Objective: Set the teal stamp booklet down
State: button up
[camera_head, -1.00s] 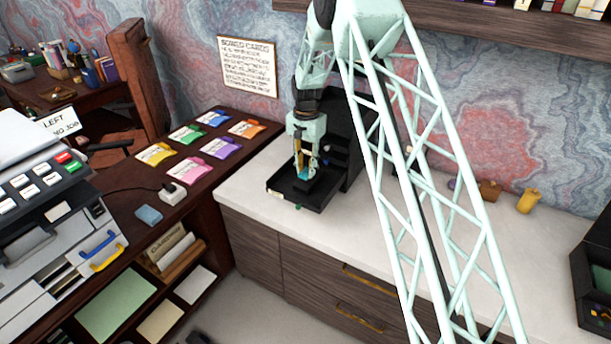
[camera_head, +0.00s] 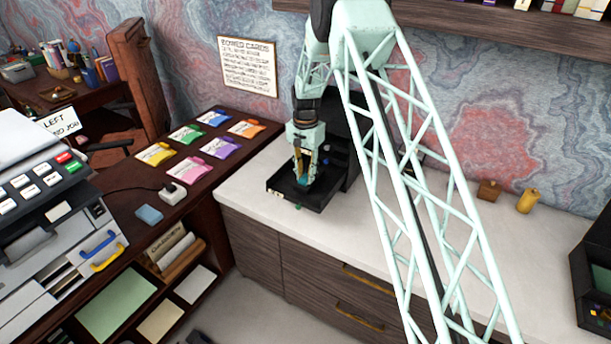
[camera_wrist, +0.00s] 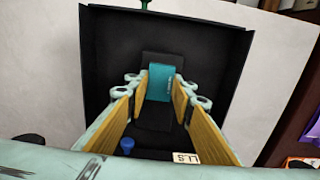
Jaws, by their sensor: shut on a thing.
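The teal stamp booklet (camera_wrist: 160,84) is upright between the fingertips of my gripper (camera_wrist: 161,88) in the wrist view. My gripper is shut on it, with a yellow-padded finger on each side. In the head view my gripper (camera_head: 304,176) points down into an open black tray-like box (camera_head: 322,202) on the white counter, and the booklet (camera_head: 303,181) shows as a small teal patch at the tips. Under the booklet is a dark block or slot in the box (camera_wrist: 154,117). I cannot tell whether the booklet touches it.
A blue peg-like piece (camera_wrist: 127,145) and a small pale label (camera_wrist: 186,158) are in the box near my fingers. A small green piece (camera_head: 298,206) is at the box's front edge. Coloured card packs (camera_head: 184,172) lie on the desk at left. The counter (camera_head: 285,222) in front is clear.

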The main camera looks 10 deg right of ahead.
aim_at(305, 178)
jog(key=shift+f, duration=0.1)
jog(key=o, duration=0.7)
jog(key=shift+o, duration=0.2)
notch_tip(305, 178, up, 12)
dwell(0.7)
jog(key=shift+r, duration=0.2)
dwell(0.6)
